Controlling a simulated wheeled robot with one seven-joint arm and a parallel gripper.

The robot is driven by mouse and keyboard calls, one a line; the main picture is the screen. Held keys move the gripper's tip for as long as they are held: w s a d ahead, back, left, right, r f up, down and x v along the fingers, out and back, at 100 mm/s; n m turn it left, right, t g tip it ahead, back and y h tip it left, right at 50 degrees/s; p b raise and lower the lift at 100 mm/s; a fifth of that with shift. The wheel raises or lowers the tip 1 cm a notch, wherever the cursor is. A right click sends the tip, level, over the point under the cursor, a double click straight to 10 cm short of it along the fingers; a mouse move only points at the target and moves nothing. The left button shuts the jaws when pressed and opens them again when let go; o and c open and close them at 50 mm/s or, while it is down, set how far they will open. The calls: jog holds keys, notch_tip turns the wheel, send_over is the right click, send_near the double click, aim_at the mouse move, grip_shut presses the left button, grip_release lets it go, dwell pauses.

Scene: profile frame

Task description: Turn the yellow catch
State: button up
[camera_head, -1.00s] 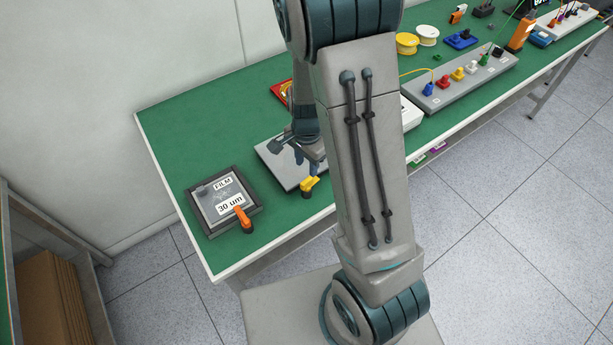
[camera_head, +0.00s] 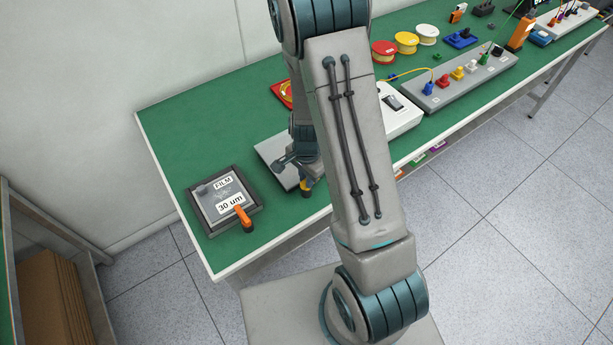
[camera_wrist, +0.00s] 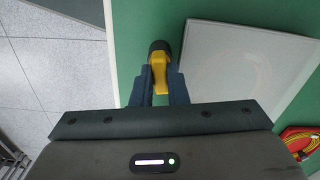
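The yellow catch (camera_wrist: 158,72) has a dark round pivot at its far end and sits beside the corner of a flat grey plate (camera_wrist: 235,60). In the head view only a small part of the catch (camera_head: 305,188) shows under my gripper (camera_head: 305,178), at the near edge of the plate (camera_head: 268,148). In the wrist view my gripper (camera_wrist: 159,84) is down at the catch, with one dark finger on each side of its yellow lever. The fingers lie close to the lever, but I cannot tell whether they touch or press it.
A dark-framed film box (camera_head: 222,200) labelled "30 um" with an orange catch (camera_head: 243,217) stands to the left. A white device (camera_head: 400,115) and a grey strip with coloured knobs (camera_head: 460,80) lie to the right. A red item (camera_wrist: 300,140) is near the plate.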

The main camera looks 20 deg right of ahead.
grip_shut()
jog(key=n+b, duration=0.2)
jog(key=n, duration=0.1)
jog(key=shift+f+b, duration=0.15)
jog(key=shift+b, duration=0.15)
jog(key=n+b, duration=0.3)
jog(key=n, duration=0.1)
jog(key=n+b, duration=0.2)
jog(key=n, duration=0.3)
jog(key=shift+b, duration=0.3)
jog(key=shift+r+n+b, duration=0.2)
jog(key=shift+n+b, duration=0.3)
jog(key=shift+n, duration=1.4)
jog(key=o, duration=0.7)
grip_release()
